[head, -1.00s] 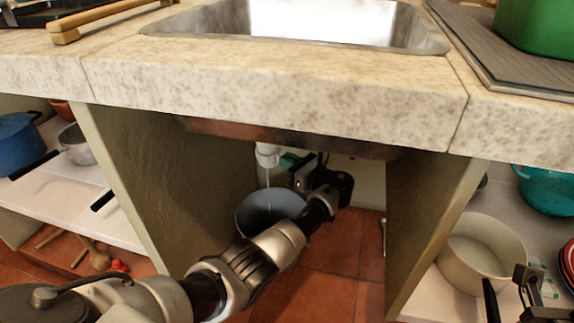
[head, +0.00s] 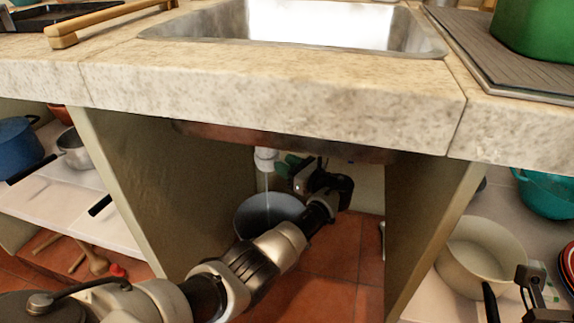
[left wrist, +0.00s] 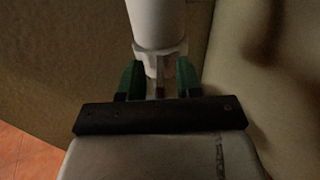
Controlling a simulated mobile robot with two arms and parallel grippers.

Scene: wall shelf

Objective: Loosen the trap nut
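The white trap nut (head: 265,157) sits on the drain pipe under the sink, with a thin stream of water falling below it. It also shows in the left wrist view (left wrist: 160,58) at the lower end of the white pipe. My left gripper (head: 288,162) is under the sink, just right of the nut in the head view. In the left wrist view its green fingers (left wrist: 160,80) are apart, one on each side of the pipe at the nut's lower edge. I cannot tell whether they touch it. My right gripper (head: 530,276) is at the lower right, far from the nut.
Cabinet walls (head: 150,190) (head: 428,225) close in both sides, and the counter edge (head: 270,95) is above my left arm. A cream pot (head: 480,250) is near my right gripper.

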